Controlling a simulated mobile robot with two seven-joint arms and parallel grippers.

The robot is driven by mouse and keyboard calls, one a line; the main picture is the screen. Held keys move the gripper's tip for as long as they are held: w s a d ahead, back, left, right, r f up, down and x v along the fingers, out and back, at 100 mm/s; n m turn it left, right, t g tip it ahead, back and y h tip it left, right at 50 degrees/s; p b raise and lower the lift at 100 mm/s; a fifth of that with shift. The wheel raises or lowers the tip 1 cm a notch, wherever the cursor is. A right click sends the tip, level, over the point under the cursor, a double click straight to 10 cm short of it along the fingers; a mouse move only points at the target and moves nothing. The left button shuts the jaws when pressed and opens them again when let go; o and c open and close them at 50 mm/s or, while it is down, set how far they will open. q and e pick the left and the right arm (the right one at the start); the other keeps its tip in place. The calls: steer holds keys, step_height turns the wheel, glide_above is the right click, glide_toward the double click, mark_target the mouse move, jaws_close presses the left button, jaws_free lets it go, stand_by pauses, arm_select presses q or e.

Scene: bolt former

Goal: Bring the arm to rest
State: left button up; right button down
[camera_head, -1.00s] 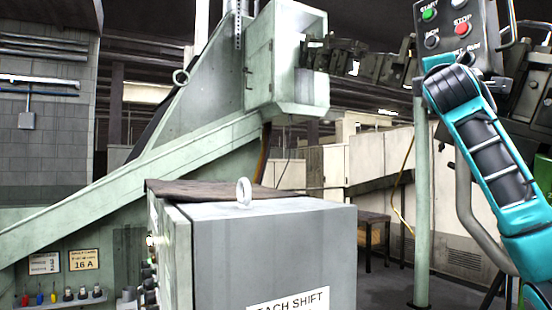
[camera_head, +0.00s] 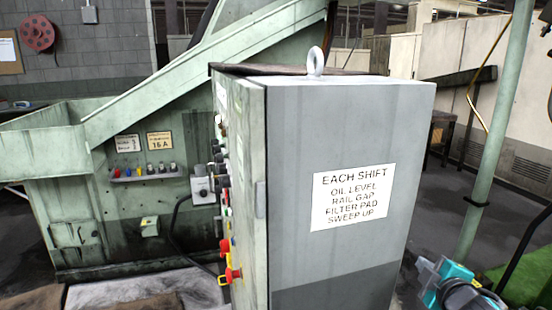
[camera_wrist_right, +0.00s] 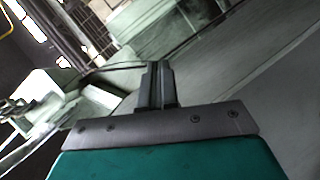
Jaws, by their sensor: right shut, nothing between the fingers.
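My right arm (camera_head: 458,288) shows only as a teal and dark part at the bottom right of the head view, beside the grey cabinet. In the right wrist view, the two fingers of my right gripper (camera_wrist_right: 157,68) stand together in front of the teal body and the metal plate. They are shut, with nothing between them. The fingertips cannot be made out clearly in the head view. My left gripper is in neither current view.
A tall grey cabinet (camera_head: 290,180) with an "EACH SHIFT" notice (camera_head: 350,195) fills the middle. Red knobs (camera_head: 232,274) stick out on its left side. A green machine (camera_head: 85,205) stands behind left. A green post (camera_head: 497,130) rises at right, with open floor around it.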

steer(key=s+a+f+m+g+y, duration=0.2)
steer(key=s+f, duration=0.7)
steer(key=s, duration=0.4)
steer(key=s+a+f+m+g+y, duration=0.1)
steer(key=s+a+f+m+g, duration=0.2)
steer(key=s+f, duration=0.85)
steer(key=s+a+r+m+t, duration=0.1)
steer(key=a+m, duration=0.3)
steer(key=a, duration=0.6)
steer(key=shift+s+r+m, duration=0.2)
steer(key=shift+r+m, duration=0.15)
steer(key=shift+m, duration=0.05)
